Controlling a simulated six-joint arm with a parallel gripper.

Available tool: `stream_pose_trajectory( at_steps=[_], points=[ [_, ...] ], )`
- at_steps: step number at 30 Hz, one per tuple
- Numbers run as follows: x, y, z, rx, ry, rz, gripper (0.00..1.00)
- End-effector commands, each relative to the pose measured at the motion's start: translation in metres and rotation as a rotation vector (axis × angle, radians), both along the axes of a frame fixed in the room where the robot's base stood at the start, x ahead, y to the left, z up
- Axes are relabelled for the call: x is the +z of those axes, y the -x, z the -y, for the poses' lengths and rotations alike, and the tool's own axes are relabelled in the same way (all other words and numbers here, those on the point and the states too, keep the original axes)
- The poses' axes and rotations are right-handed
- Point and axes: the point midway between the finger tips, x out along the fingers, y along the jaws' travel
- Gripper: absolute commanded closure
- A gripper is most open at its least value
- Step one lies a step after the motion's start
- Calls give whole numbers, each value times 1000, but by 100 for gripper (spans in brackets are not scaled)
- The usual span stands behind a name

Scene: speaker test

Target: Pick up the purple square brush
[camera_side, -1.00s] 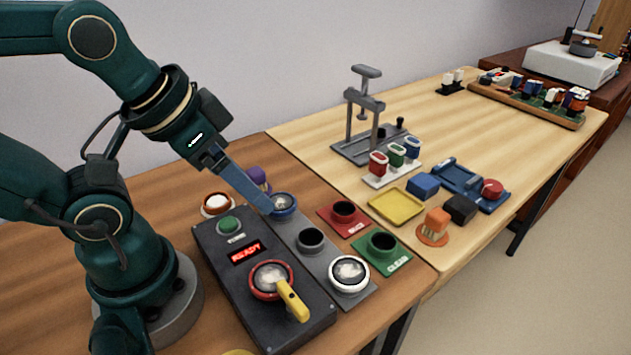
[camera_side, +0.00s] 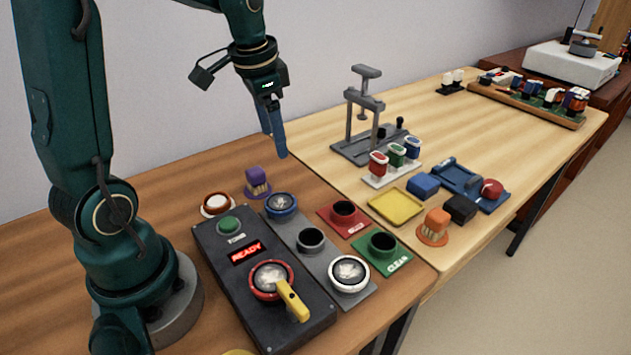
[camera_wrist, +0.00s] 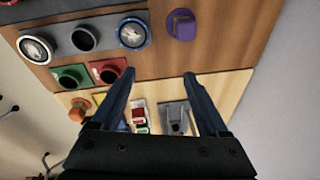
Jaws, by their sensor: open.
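The purple square brush (camera_side: 256,181) stands upright on the brown table, bristles down, between a white-and-red round piece and a blue-rimmed round piece. In the wrist view the purple brush (camera_wrist: 182,25) shows at the top, beyond my fingertips and right of the blue-rimmed piece. My gripper (camera_side: 278,151) hangs above and behind the brush, pointing down, apart from it. In the wrist view my gripper (camera_wrist: 157,80) has its two blue fingers spread wide with nothing held between them.
The white-and-red round piece (camera_side: 216,204) and the blue-rimmed piece (camera_side: 281,205) stand close on either side of the brush. A dark control box (camera_side: 255,300) lies in front. A grey press (camera_side: 363,120) stands behind right. An orange brush (camera_side: 434,228) is farther right.

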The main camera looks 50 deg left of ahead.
Motion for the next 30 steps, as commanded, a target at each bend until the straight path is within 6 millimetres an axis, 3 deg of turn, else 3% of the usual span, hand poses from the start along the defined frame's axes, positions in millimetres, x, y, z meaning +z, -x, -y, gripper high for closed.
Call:
stream_pose_trajectory(
  at_steps=[3, 9, 24, 30],
  points=[
    [-29, 0, -31, 66, 37, -77, 22],
    [-60, 11, -56, 157, 89, -155, 22],
    [-112, 16, -59, 181, 103, -171, 22],
    [-117, 16, -60, 181, 101, -169, 22]
  ],
)
